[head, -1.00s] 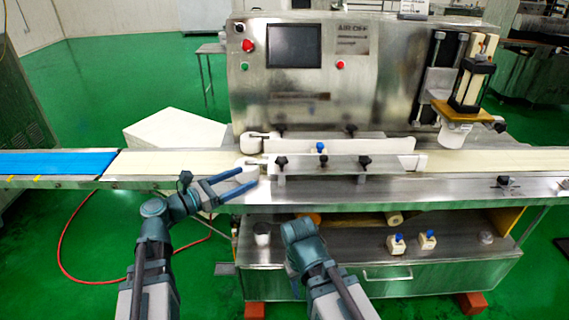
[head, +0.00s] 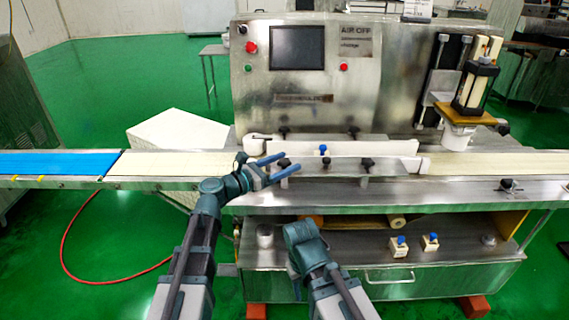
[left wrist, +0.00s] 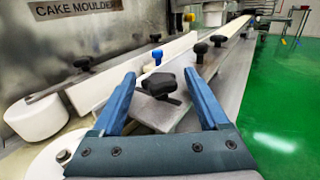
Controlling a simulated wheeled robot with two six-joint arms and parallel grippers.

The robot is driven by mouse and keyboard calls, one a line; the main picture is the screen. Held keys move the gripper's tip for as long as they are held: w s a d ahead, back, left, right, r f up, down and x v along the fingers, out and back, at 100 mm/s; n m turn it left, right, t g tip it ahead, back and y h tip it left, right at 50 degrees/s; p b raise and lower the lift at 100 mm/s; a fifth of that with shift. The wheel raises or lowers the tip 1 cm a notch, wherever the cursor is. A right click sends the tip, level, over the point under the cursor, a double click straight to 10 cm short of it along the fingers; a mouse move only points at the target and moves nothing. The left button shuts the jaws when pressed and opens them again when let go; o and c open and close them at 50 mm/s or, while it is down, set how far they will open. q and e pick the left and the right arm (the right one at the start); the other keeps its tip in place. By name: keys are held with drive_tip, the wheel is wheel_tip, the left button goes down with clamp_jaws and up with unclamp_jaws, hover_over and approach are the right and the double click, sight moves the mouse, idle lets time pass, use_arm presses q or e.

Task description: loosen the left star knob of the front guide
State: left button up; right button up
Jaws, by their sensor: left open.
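The front guide (head: 328,168) is a metal plate along the near side of the conveyor. Its left star knob (head: 284,162) is black; it also shows in the left wrist view (left wrist: 158,82). The right star knob (head: 367,163) stands farther along the guide. My left gripper (head: 291,162) is open with its blue fingers either side of the left knob; in the left wrist view the fingers (left wrist: 160,77) flank it with gaps. My right arm (head: 302,238) hangs low before the machine, and its fingers cannot be made out clearly.
A rear guide (head: 385,146) with black knobs and a blue-topped knob (head: 323,149) lie behind the front guide. A white roller (left wrist: 37,117) is at the left. The pale belt (head: 160,164) runs left to a blue belt (head: 50,163). Blue-topped parts (head: 400,246) sit on the lower shelf.

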use_arm(q)
drive_tip(key=shift+d, duration=0.1)
clamp_jaws()
idle(0.4)
drive_tip(key=shift+n+t+y, duration=0.3)
drive_tip(key=shift+t, duration=0.1)
drive_tip(key=shift+s, duration=0.1)
drive_tip(key=n+t+y, duration=0.3)
drive_tip(key=y, duration=0.1)
drive_tip(key=shift+d+n+t, duration=0.1)
drive_tip(key=shift+n+t, duration=0.2)
drive_tip(key=n+t+y, duration=0.1)
drive_tip(key=n+y, duration=0.1)
drive_tip(key=y, duration=0.1)
drive_tip(key=n+t+y, duration=0.1)
drive_tip(key=n+y, duration=0.1)
drive_tip(key=y, duration=0.2)
drive_tip(key=shift+n+t, duration=0.4)
drive_tip(key=shift+n+y, duration=0.3)
drive_tip(key=shift+y, duration=0.3)
